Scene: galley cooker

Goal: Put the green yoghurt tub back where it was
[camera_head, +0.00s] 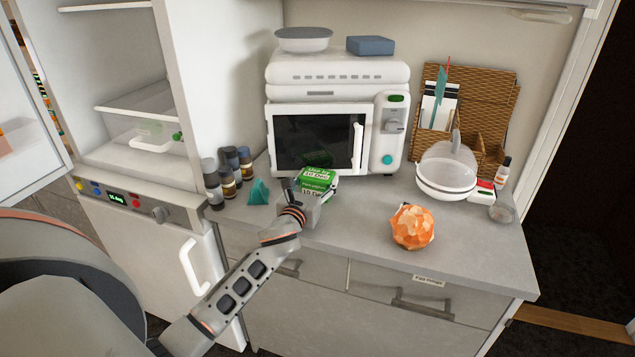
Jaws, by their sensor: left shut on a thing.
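The green yoghurt tub (318,178) has a white label reading "Use by 10 Dec". It is in front of the microwave over the grey counter. My left gripper (311,200) is shut on it, its fingers around the tub's sides. I cannot tell whether the tub touches the counter. My right gripper is not in view.
The microwave (318,140) is closed behind the tub. Spice jars (229,172) and a teal object (259,192) stand left of my gripper. An orange faceted ball (412,227), a white domed dish (446,175) and a wicker rack (490,95) are to the right. The fridge door (30,120) stands open.

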